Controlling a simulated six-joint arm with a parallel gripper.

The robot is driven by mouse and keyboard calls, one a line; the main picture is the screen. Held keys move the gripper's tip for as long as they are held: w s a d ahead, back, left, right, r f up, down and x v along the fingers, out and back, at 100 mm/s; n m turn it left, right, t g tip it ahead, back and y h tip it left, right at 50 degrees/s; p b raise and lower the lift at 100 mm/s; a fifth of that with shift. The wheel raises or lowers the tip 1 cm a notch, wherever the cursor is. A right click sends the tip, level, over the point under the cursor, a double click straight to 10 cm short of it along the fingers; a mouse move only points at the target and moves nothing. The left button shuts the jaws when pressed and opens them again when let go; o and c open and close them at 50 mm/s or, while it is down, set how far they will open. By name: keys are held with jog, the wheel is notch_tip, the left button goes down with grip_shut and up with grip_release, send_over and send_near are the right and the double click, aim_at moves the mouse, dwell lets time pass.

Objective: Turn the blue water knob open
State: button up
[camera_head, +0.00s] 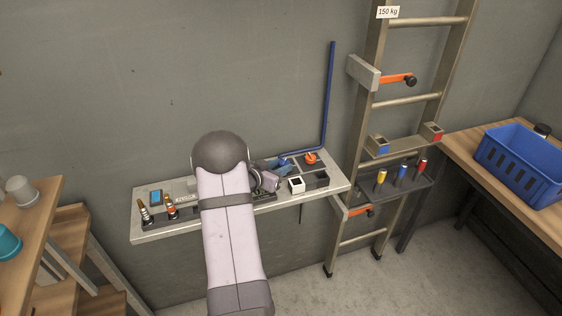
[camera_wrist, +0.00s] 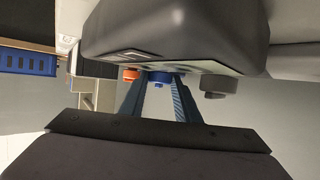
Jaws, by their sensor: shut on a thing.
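In the wrist view the blue water knob (camera_wrist: 160,77) sits between the two blue-grey fingertips of my gripper (camera_wrist: 158,87), one on each side of it. My gripper is shut on the knob. In the head view my gripper (camera_head: 281,167) reaches over the right part of the shelf, at the foot of the blue pipe (camera_head: 329,95). I cannot make out the blue knob there, as my gripper and arm cover that spot. How far the knob is turned cannot be told.
An orange knob (camera_wrist: 130,74) is close left of the blue one in the wrist view, and a grey knob (camera_wrist: 217,82) is to its right. The shelf (camera_head: 150,236) also bears hose fittings (camera_head: 145,211) and a small white box (camera_head: 297,185). A ladder (camera_head: 405,100) stands close at right.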

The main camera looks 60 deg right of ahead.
jog(key=shift+w+d+r+m+g+p, duration=0.1)
jog(key=shift+w+r+m+g+p, duration=0.1)
jog(key=shift+m+g+p, duration=0.25)
jog(key=o, duration=1)
jog(key=shift+s+f, duration=0.1)
jog(key=shift+o, duration=0.2)
notch_tip(320, 180, up, 10)
jog(key=b, duration=0.1)
